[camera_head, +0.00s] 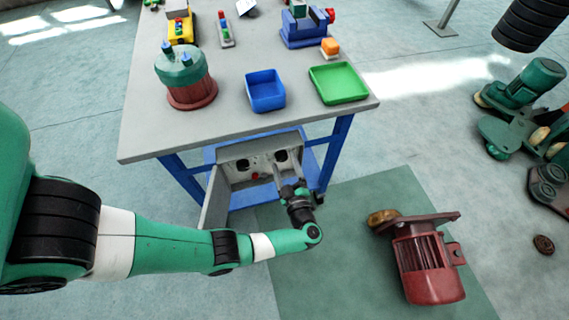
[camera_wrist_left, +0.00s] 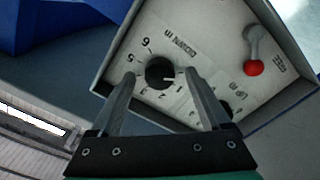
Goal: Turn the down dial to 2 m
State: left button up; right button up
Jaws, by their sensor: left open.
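The control box (camera_head: 240,176) stands open below the front of the table. Its panel carries the round black down dial (camera_wrist_left: 158,72), marked "DOWN m" with numbers around it. The dial's white mark points right, close to the 1. The 2 is on the lower side of the dial. My left gripper (camera_head: 283,178) is at the box's right side. In the left wrist view, its open fingers (camera_wrist_left: 159,78) lie on either side of the down dial; I cannot tell whether they touch it. My right gripper is not in view.
On the panel, the up dial (camera_wrist_left: 225,109) is partly hidden by a finger. A lever with a red knob (camera_wrist_left: 253,67) stands beside it. The grey table (camera_head: 220,125) overhangs the box. A red motor (camera_head: 427,268) lies on the green mat (camera_head: 345,215) at right.

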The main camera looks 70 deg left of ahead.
pick_arm(q)
jog(key=shift+a, duration=0.25)
grip_shut()
jog(key=shift+m, duration=0.4)
jog(key=m+p, duration=0.2)
jog(key=shift+r+m, duration=0.1)
jog(key=shift+m, duration=0.3)
jog(key=m+p, duration=0.1)
jog(key=m, duration=0.2)
jog(key=shift+m, duration=0.3)
jog(key=m+p, duration=0.1)
jog(key=m, duration=0.3)
jog(key=shift+s+m, duration=0.1)
jog(key=shift+m, duration=2.2)
